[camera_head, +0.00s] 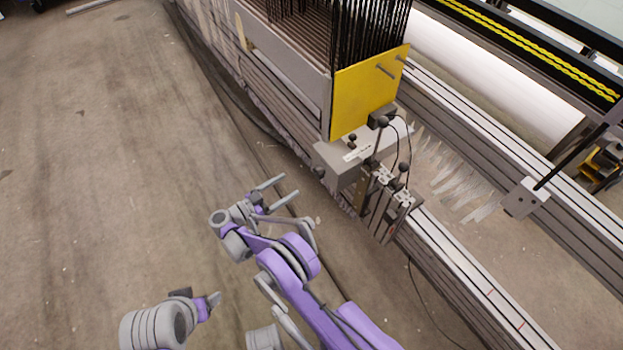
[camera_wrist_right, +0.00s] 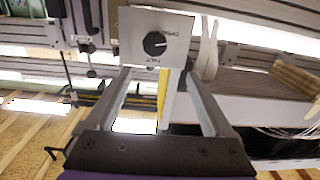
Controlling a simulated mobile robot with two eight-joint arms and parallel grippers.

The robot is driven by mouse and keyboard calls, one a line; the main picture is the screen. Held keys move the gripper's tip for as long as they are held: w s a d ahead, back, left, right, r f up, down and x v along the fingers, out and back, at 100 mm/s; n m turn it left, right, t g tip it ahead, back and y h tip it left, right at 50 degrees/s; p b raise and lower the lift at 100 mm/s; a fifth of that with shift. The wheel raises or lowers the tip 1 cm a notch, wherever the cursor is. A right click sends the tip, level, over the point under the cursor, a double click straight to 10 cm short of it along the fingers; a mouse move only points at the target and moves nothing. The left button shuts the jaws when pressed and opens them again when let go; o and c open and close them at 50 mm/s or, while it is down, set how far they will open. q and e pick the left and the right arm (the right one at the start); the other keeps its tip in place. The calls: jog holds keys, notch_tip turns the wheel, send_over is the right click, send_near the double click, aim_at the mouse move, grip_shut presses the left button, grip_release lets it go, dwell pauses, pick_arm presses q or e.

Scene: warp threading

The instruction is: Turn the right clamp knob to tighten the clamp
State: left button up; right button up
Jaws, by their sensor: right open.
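The clamp is a grey box (camera_head: 345,158) below a yellow end plate on the machine beam. A small dark knob (camera_head: 320,172) sits on its side facing my arm. In the right wrist view the round black knob (camera_wrist_right: 154,44) with a white mark is on a pale square plate (camera_wrist_right: 133,24) with small lettering around it. My right gripper (camera_head: 290,185) is open and empty, to the left of the box and apart from it. In the wrist view its two fingers (camera_wrist_right: 157,72) spread wide, with the knob beyond the tips. My left gripper (camera_head: 214,299) is low at left; its jaws are unclear.
The yellow plate (camera_head: 362,95) stands above the box, with dark warp wires behind it. A bracket with black ball-ended levers (camera_head: 385,198) is right of the box. Long slotted rails (camera_head: 455,260) run diagonally. The floor (camera_head: 110,160) at left is clear.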

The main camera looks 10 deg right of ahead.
aim_at(316, 175)
jog(key=shift+g, duration=0.3)
jog(key=x, duration=0.7)
jog(key=f+x, duration=0.1)
jog(key=x, duration=0.2)
jog(key=shift+s+d, duration=0.35)
jog(key=shift+c, duration=0.4)
jog(key=c, duration=1.3)
jog(key=shift+f+b, duration=0.1)
jog(key=shift+b, duration=0.2)
